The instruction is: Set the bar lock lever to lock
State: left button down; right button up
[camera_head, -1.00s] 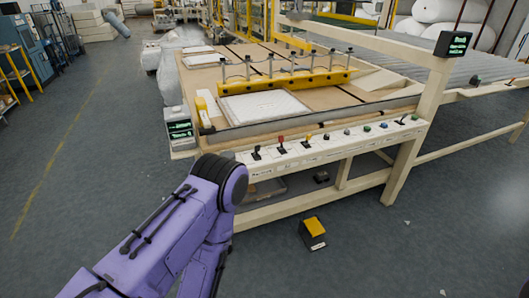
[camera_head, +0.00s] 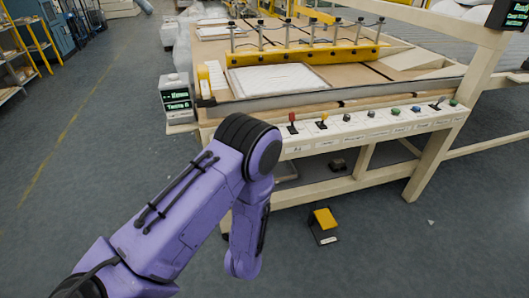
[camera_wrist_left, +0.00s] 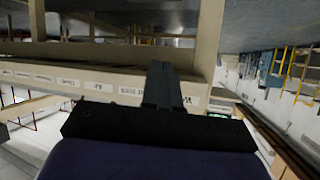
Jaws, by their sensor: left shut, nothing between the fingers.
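A row of controls runs along the front rail (camera_head: 340,140) of the table in the head view. The labels are too small to tell which is the bar lock lever. My purple left arm covers the rail's left end, and its gripper is hidden in the head view. In the left wrist view my left gripper (camera_wrist_left: 163,72) is shut and empty, in front of the labelled rail (camera_wrist_left: 105,87); contact cannot be told. My right gripper is out of view.
A yellow bar with upright rods (camera_head: 305,53) spans the table above a white pad (camera_head: 278,79). A small screen (camera_head: 177,101) stands at the table's left corner, another (camera_head: 510,12) at upper right. A yellow-topped pedal box (camera_head: 325,219) is on the floor. Floor at left is clear.

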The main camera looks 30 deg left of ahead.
pick_arm(q)
jog(key=w+t+y+b, duration=0.3)
jog(key=w+b, duration=0.1)
jog(key=w, duration=0.5)
jog(key=w+r+n+y+b, duration=0.4)
jog(key=w+r+y+b, duration=0.1)
jog(key=r, duration=0.7)
jog(key=shift+w+d+y, duration=0.4)
jog(key=shift+w+y, duration=0.2)
jog(key=shift+y, duration=0.2)
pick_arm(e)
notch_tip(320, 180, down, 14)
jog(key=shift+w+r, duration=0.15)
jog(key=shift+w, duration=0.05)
pick_arm(q)
jog(key=shift+a+r, duration=0.1)
jog(key=shift+t, duration=0.3)
jog(key=x, duration=1.3)
jog(key=shift+w+a, duration=0.3)
jog(key=shift+a, duration=0.05)
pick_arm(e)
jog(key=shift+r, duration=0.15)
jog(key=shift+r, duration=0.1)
